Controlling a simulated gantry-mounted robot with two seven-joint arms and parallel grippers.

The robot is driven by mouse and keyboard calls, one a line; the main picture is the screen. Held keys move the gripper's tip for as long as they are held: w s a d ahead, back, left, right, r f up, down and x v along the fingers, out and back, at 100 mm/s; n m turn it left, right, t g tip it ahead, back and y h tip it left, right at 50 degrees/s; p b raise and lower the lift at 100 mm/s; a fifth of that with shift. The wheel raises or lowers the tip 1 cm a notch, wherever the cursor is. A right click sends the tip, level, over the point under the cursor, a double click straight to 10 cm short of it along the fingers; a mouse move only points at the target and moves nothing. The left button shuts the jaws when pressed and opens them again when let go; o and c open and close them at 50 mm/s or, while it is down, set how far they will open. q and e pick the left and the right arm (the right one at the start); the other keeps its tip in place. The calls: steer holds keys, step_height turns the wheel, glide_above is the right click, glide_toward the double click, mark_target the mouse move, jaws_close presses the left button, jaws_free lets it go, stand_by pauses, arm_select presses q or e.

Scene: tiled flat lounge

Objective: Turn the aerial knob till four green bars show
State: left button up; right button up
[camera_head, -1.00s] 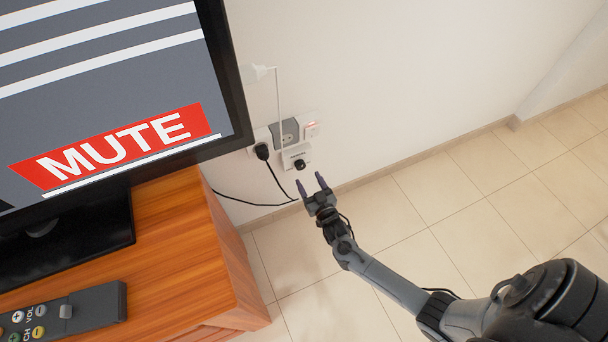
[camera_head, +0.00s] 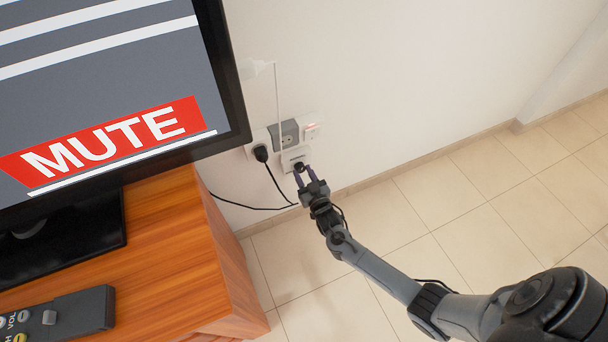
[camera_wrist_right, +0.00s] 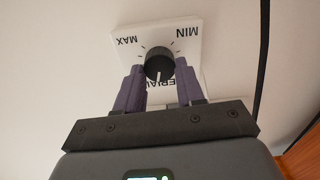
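The aerial knob (camera_wrist_right: 159,64) is a dark ribbed dial on a white plate (camera_wrist_right: 205,60) marked MIN, MAX and AERIAL, which appears upside down in the right wrist view. Its white pointer line faces down in that view, toward the partly covered AERIAL label. My right gripper (camera_wrist_right: 160,78) has a purple finger on each side of the knob, closed in against it. In the head view the right gripper (camera_head: 304,171) is at the knob, low on the wall. The television (camera_head: 110,70) shows a red MUTE banner and white stripes; no green bars are in view. My left gripper is out of view.
Sockets (camera_head: 285,135) with a black plug (camera_head: 261,153) and cables sit just above and left of the knob. A wooden cabinet (camera_head: 165,255) with a remote (camera_head: 85,310) stands at the left. The tiled floor (camera_head: 480,215) is clear.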

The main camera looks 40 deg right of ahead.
steer(key=c, duration=0.4)
steer(key=shift+o, duration=0.2)
steer(key=shift+r+n+p, duration=0.15)
steer(key=shift+n+p, duration=0.6)
steer(key=shift+n, duration=0.15)
steer(key=shift+n+p, duration=0.75)
steer(key=shift+n, duration=0.45)
steer(key=n+p, duration=0.1)
steer(key=n, duration=0.2)
steer(key=shift+n, duration=0.4)
steer(key=n, duration=0.1)
steer(key=n+p, duration=0.1)
steer(key=n, duration=0.1)
steer(key=shift+a+f, duration=0.1)
steer(key=shift+f, duration=0.1)
steer(key=shift+n, duration=0.3)
